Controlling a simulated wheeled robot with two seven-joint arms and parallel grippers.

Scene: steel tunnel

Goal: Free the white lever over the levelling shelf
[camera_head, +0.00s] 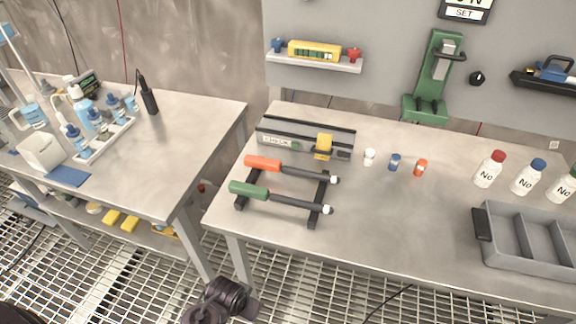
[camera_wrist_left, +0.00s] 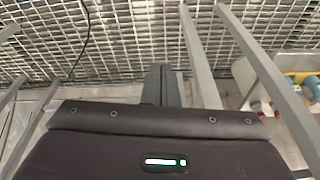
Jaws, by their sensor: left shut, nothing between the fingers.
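The levelling shelf (camera_head: 313,64) is a light ledge on the back wall, at the upper middle of the head view. It carries a yellow spirit level (camera_head: 314,50) between a blue knob (camera_head: 277,45) and a red knob (camera_head: 354,55). The wall above it shows bare up to the picture's top edge; I see no white lever there. My left gripper (camera_wrist_left: 162,72) shows in the left wrist view, shut and empty, pointing over the floor grating and table legs, away from the shelf. My right gripper is not in view.
The right table (camera_head: 400,230) holds a rack with two handled tools (camera_head: 285,185), a grey rail device (camera_head: 305,138), small caps, bottles and a grey tray (camera_head: 530,238). A green wall fixture (camera_head: 432,80) stands right of the shelf. A second table (camera_head: 180,130) with bottles is left.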

